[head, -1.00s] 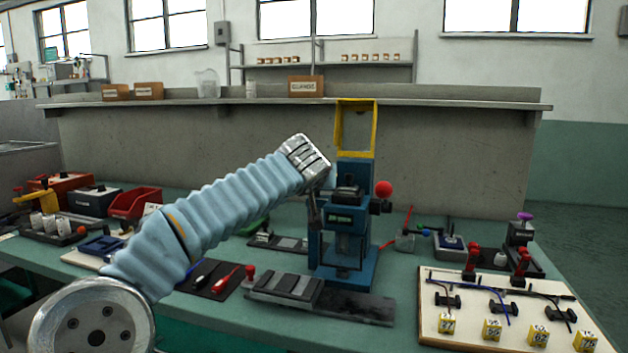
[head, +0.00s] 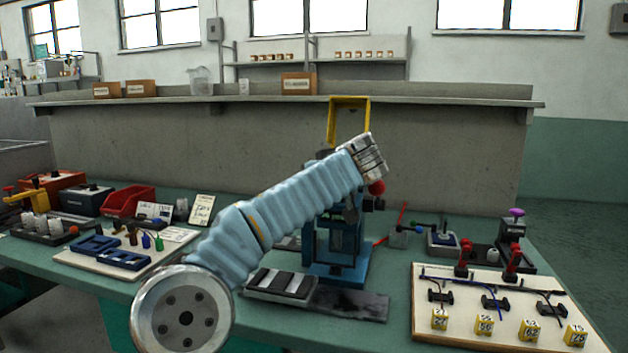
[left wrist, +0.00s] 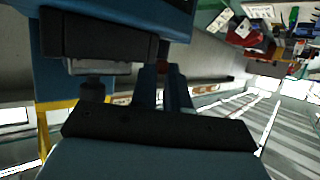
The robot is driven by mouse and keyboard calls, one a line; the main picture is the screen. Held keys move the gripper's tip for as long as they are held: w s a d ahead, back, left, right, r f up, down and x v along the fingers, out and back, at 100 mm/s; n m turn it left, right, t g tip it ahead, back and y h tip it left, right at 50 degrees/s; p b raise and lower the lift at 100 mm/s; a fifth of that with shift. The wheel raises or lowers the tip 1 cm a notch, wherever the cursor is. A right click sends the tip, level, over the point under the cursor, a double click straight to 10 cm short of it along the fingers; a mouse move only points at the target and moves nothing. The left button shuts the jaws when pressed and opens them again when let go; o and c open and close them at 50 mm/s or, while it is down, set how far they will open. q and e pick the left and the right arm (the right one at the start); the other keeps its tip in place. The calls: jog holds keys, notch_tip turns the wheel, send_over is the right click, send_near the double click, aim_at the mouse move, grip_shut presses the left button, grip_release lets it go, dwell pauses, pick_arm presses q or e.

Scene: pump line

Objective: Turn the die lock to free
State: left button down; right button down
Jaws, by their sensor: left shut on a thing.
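The blue press (head: 338,245) stands on the green bench in the middle of the head view, partly covered by my left arm. A red ball knob (head: 377,188) shows at its upper right, just below my wrist. In the left wrist view, the press's dark block (left wrist: 105,38) fills the top left. My left gripper (left wrist: 163,74) has its two fingers close together, reaching up to this dark part. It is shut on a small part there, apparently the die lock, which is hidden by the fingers. The lock's position cannot be read. My right gripper is not in view.
A yellow frame (head: 348,98) rises above the press. A grey slotted block (head: 280,285) lies at its front left. A board with cables and yellow numbered tags (head: 500,305) is at the right. A red bin (head: 128,201) and a blue-tray board (head: 105,255) are at the left.

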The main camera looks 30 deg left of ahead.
pick_arm(q)
jog(key=c, duration=1.1)
grip_release()
jog(key=b+v, duration=0.1)
jog(key=v, duration=1.2)
jog(key=shift+s+d+r, duration=0.15)
jog(key=shift+d+r, duration=0.05)
jog(key=shift+d, duration=0.05)
